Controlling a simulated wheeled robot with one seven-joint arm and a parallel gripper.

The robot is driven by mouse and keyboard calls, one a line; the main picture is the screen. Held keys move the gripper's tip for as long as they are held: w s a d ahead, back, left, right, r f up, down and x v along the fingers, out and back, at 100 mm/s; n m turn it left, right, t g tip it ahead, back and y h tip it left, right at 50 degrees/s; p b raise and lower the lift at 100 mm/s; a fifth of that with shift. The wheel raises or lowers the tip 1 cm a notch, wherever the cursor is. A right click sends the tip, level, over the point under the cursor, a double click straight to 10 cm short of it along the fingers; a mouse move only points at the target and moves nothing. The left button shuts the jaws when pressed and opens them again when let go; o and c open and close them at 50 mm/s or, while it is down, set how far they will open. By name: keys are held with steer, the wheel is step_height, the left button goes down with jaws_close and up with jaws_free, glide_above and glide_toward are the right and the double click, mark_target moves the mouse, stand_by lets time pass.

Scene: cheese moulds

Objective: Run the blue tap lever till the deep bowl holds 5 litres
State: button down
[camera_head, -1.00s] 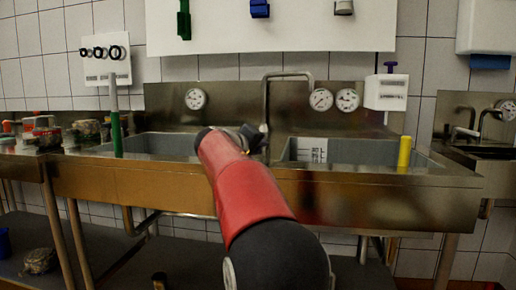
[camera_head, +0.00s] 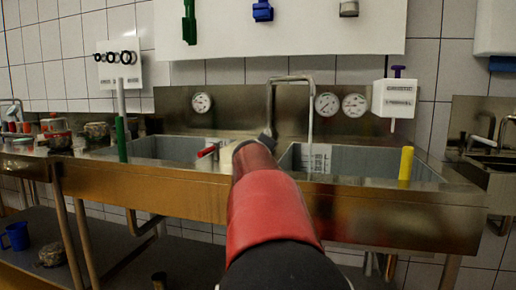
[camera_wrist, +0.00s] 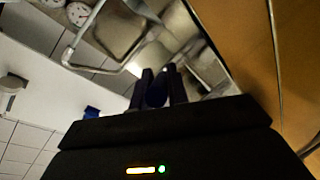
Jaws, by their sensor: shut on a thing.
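The steel sink has a left bowl (camera_head: 165,147) and a right bowl (camera_head: 348,160); I cannot tell which is the deep one. The tap spout (camera_head: 291,79) rises between them and its end hangs over the right bowl's left side. It also shows in the wrist view (camera_wrist: 88,30). A red tap lever (camera_head: 207,151) points left beside my arm. My gripper (camera_wrist: 158,80) is at the tap, shut on a dark blue piece, seemingly the blue tap lever (camera_wrist: 157,93). My arm hides it in the head view. Any water level is not visible.
Round dials (camera_head: 327,105) sit on the splashback. A yellow cylinder (camera_head: 406,163) stands at the right bowl's front right, a green one (camera_head: 121,140) at the left bowl's left. A white box with a purple knob (camera_head: 394,98) hangs at right. Jars (camera_head: 97,130) crowd the left counter.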

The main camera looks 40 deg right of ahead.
steer(key=shift+s+d+t, duration=0.1)
steer(key=shift+t, duration=0.2)
steer(key=c, duration=1.4)
jaws_free()
steer(key=shift+o, duration=0.2)
steer(key=v, duration=0.7)
steer(key=shift+s+a+r, duration=0.15)
steer(key=shift+s+a, duration=0.1)
steer(key=shift+s, duration=0.05)
steer(key=shift+c, duration=0.4)
